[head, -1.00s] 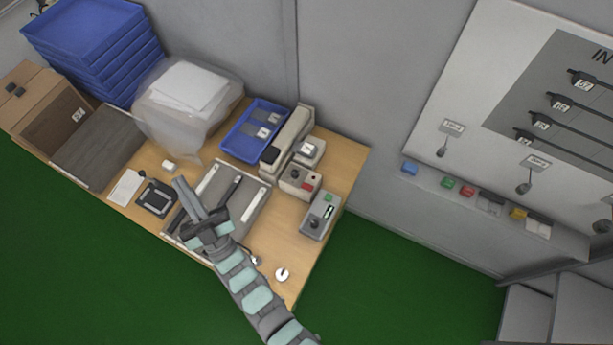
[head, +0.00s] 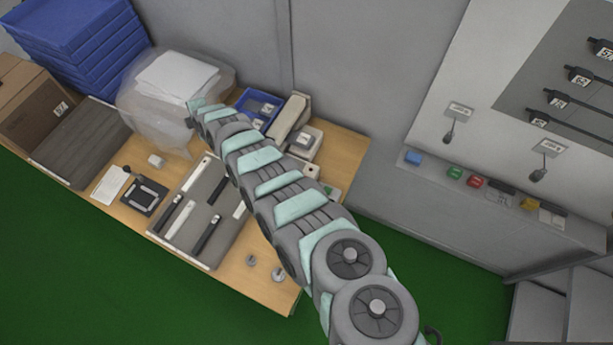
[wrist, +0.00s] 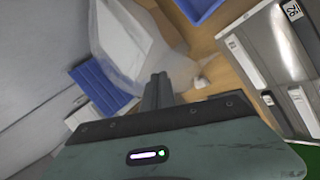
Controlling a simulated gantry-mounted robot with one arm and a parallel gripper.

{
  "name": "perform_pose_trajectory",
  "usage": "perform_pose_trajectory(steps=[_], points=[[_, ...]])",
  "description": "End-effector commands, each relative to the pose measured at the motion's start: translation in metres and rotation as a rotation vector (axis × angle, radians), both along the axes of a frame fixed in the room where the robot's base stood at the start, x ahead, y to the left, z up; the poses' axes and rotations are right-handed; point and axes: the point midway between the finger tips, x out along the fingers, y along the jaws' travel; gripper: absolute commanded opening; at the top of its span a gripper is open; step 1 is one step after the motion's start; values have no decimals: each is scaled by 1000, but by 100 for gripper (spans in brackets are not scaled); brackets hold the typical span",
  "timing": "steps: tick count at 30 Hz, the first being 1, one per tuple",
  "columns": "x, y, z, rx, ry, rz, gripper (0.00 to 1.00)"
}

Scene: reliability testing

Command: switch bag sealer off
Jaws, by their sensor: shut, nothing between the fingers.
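A long beige device (head: 290,117), which looks like the bag sealer, sits at the back right of the wooden table, beside the blue tray. I cannot make out its switch. My gripper (head: 192,114) is at the left end of the arm, in front of the clear plastic bag (head: 145,118) and left of the sealer. In the wrist view my gripper (wrist: 158,78) is shut and empty, and the sealer is not recognisable there.
The blue tray (head: 241,101) stands behind the arm; stacked blue crates (head: 75,45) and a cardboard box (head: 32,105) are at left. A grey foam tray (head: 180,245) with tools lies at the front. A wall panel (head: 470,75) is at right.

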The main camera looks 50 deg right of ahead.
Motion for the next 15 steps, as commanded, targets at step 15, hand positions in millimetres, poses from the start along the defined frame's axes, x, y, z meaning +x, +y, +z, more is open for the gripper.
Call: perform_pose_trajectory(steps=[15], points=[[-278, -116, -12, -159, 895, 520, 0]])
